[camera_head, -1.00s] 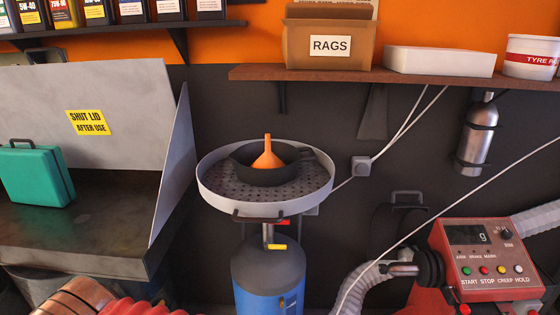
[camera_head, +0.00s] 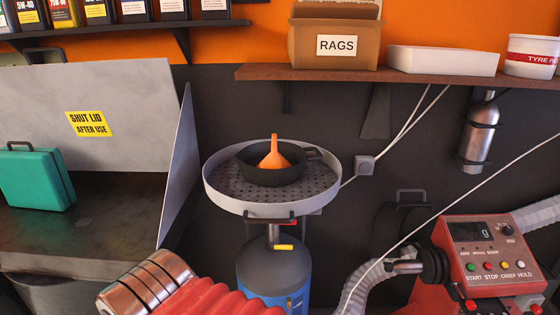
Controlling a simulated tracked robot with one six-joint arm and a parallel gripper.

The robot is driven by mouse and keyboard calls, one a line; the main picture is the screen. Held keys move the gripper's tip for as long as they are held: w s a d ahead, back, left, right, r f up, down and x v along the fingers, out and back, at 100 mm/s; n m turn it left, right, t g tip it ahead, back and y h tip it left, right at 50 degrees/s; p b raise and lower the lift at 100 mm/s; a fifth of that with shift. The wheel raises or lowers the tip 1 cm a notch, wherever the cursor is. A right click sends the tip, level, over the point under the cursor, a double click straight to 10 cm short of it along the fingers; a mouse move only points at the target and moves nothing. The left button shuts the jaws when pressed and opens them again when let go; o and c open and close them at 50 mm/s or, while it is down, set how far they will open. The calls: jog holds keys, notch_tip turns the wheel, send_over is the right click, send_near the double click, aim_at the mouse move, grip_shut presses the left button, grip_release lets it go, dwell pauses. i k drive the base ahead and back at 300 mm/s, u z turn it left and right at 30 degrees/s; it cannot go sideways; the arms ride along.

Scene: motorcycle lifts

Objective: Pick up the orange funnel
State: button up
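The orange funnel (camera_head: 273,158) stands with its narrow spout up inside a black bowl (camera_head: 262,176). The bowl sits on the perforated grey round tray (camera_head: 222,186) at the top of a blue and grey drain tank (camera_head: 272,262). The funnel's wide lower end is partly hidden by the bowl's rim. Part of my arm, a red bellows with metallic rings, shows at the bottom left of centre. My gripper is not in view.
A grey basin with a raised lid (camera_head: 110,130) and a teal case (camera_head: 36,178) stand on the left. A red machine (camera_head: 490,255) with buttons is at right, with a hose and cable nearby. A shelf (camera_head: 400,80) holds a RAGS box (camera_head: 335,44).

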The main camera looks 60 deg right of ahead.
aim_at(274, 160)
jog(key=u, duration=0.05)
jog(key=i, duration=1)
jog(key=z, duration=0.05)
